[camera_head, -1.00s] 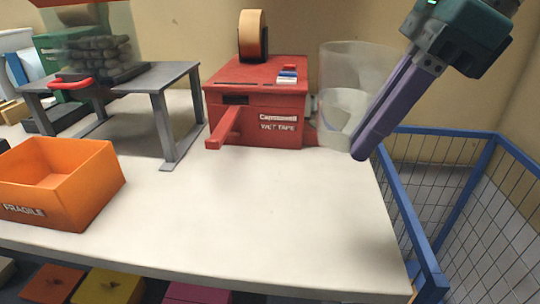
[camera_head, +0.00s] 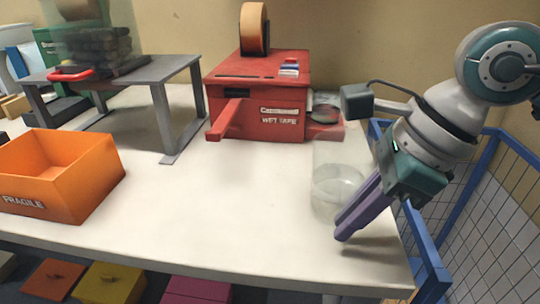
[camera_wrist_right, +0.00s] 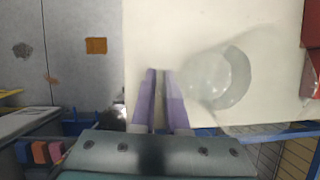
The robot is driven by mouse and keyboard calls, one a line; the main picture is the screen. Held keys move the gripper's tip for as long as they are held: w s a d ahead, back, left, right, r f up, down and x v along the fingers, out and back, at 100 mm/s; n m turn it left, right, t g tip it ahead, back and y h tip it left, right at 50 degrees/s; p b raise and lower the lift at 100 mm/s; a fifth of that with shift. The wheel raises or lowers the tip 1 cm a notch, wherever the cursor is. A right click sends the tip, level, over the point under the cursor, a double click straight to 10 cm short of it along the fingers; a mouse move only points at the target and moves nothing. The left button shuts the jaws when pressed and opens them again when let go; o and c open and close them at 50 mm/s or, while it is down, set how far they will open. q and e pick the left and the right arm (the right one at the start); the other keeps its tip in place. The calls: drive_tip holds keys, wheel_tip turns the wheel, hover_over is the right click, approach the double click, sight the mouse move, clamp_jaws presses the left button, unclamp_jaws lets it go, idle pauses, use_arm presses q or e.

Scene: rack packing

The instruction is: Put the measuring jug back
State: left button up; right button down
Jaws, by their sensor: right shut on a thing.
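The clear measuring jug (camera_head: 330,190) is at the right part of the white tabletop, in front of the red tape dispenser. It looks upright. My right gripper (camera_head: 343,228), with purple fingers, reaches down from the right and is shut on the jug at its right side. In the right wrist view the jug (camera_wrist_right: 236,78) shows as a pale see-through ring just right of the fingertips (camera_wrist_right: 160,78). The exact grip point is hard to make out through the clear wall. I cannot tell whether the jug's base touches the table. My left gripper is out of view.
The red tape dispenser (camera_head: 255,115) stands at the back. An orange box (camera_head: 85,195) is at the left, before a grey stand (camera_head: 160,75). A blue wire cage (camera_head: 428,255) borders the table's right edge. The middle of the tabletop (camera_head: 225,210) is clear.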

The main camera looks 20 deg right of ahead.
drive_tip(key=shift+f, duration=0.15)
drive_tip(key=c, duration=0.9)
unclamp_jaws()
drive_tip(key=v, duration=1.2)
drive_tip(key=shift+r+p, duration=0.25)
drive_tip(key=shift+p, duration=0.05)
